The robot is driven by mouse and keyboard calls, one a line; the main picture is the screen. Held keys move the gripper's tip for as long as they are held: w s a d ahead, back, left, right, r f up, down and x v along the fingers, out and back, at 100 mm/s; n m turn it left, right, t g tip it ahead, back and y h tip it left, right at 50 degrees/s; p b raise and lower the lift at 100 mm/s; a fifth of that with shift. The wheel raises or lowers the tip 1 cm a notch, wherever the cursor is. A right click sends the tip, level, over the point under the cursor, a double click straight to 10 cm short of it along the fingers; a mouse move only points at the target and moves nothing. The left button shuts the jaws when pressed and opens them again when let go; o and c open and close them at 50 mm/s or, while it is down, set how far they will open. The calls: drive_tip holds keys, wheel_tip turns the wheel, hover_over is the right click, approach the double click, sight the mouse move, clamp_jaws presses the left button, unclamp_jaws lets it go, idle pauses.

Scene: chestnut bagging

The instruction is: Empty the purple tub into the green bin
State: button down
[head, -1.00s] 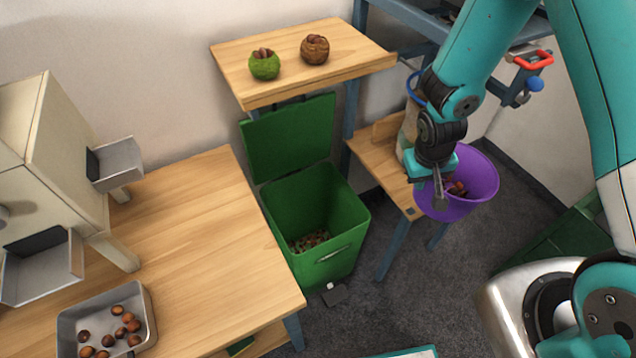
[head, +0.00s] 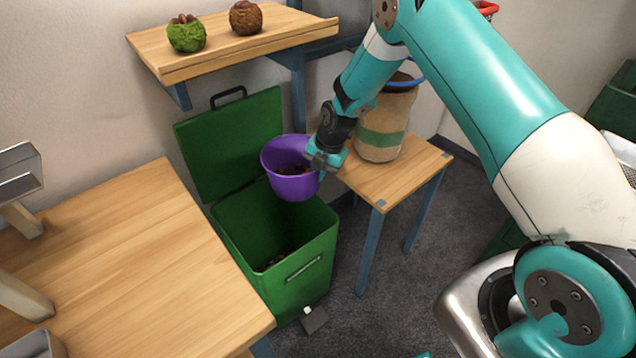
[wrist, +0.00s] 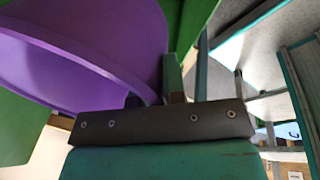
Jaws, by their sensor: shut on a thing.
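The purple tub (head: 291,184) hangs in the air above the back part of the open green bin (head: 315,252), close to its raised lid. Brown chestnuts show inside the tub, and it looks near upright. My gripper (head: 321,165) is shut on the tub's right rim. In the wrist view the tub (wrist: 95,45) fills the upper left, beside the gripper's finger (wrist: 172,80). The bin's lid (head: 225,145) stands open behind it. Some dark brown bits lie in the bottom of the bin; most of its floor is hidden.
A small wooden table (head: 405,180) with a tan and green sack (head: 384,125) stands right of the bin. A shelf (head: 280,28) with a green ball and a brown ball is above. A wooden workbench (head: 130,270) is at the left.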

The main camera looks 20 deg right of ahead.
sight(315, 187)
drive_tip(key=n, duration=0.1)
drive_tip(key=w+f+n, duration=0.1)
drive_tip(key=shift+w+a+f+n+b, duration=0.1)
drive_tip(key=shift+a+n+b, duration=0.05)
drive_tip(key=shift+n+b, duration=0.15)
drive_tip(key=shift+f+t+h+b, duration=0.5)
drive_tip(key=shift+t+h, duration=0.2)
drive_tip(key=shift+t, duration=0.2)
drive_tip(key=t+h+b, duration=0.1)
drive_tip(key=f+t+b, duration=0.1)
drive_tip(key=b, duration=0.1)
drive_tip(key=shift+w+n+t+h, duration=0.2)
drive_tip(key=shift+n+t+h, duration=0.2)
drive_tip(key=t+b, duration=0.1)
drive_tip(key=b, duration=0.1)
drive_tip(key=t+h+b, duration=0.1)
drive_tip(key=b, duration=0.2)
drive_tip(key=shift+s+r+t+h+b, duration=0.1)
drive_tip(key=shift+s+t+h+b, duration=0.2)
drive_tip(key=t+h+b, duration=0.1)
drive_tip(key=b, duration=0.3)
drive_tip(key=shift+s+a, duration=0.15)
drive_tip(key=shift+a, duration=0.05)
drive_tip(key=t+b, duration=0.1)
drive_tip(key=b, duration=0.5)
drive_tip(key=s+f+t+h+b, duration=0.1)
drive_tip(key=t+b, duration=0.1)
drive_tip(key=b, duration=0.3)
drive_tip(key=shift+a+n+b, duration=0.35)
drive_tip(key=shift+n, duration=0.05)
